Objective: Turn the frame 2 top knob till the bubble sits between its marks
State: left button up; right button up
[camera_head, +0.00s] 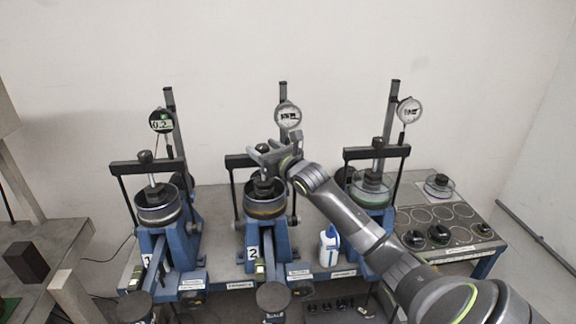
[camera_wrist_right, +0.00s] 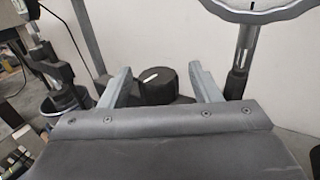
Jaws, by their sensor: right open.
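Frame 2 (camera_head: 267,238) is the blue lever frame in the middle, with a "2" label, a round pot and a dial gauge (camera_head: 288,115) above. My right gripper (camera_head: 263,152) is over its crossbar, hiding the top knob in the head view. In the right wrist view a black knob with a white mark (camera_wrist_right: 153,86) lies between the open fingers (camera_wrist_right: 162,78), beyond the gripper body. I cannot tell whether they touch it. A small yellow-green vial (camera_head: 260,268) sits low at the front of frame 2; its bubble is too small to read. My left gripper is out of view.
Similar frames stand on either side, one at left (camera_head: 170,245) and one at right, partly behind my right arm. A white-and-blue bottle (camera_head: 328,248) stands on the bench between them. A tray with round recesses (camera_head: 440,225) and black knobs is at right.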

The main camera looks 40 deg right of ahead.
jog(key=s+b, duration=0.4)
jog(key=s, duration=1.2)
jog(key=shift+s+b, duration=0.2)
jog(key=shift+b, duration=0.1)
jog(key=w+a+m+g+h+p, duration=0.2)
jog(key=a+m+h+p, duration=0.35)
jog(key=a+h, duration=0.35)
jog(key=p+x, duration=0.1)
jog(key=x, duration=0.4)
jog(key=p+x, duration=0.1)
jog(key=x, duration=0.5)
jog(key=p+x, duration=0.2)
jog(key=x, duration=0.4)
jog(key=shift+w+d+f, duration=0.1)
jog(key=shift+d+f, duration=0.1)
jog(key=shift+f, duration=0.15)
jog(key=c, duration=1)
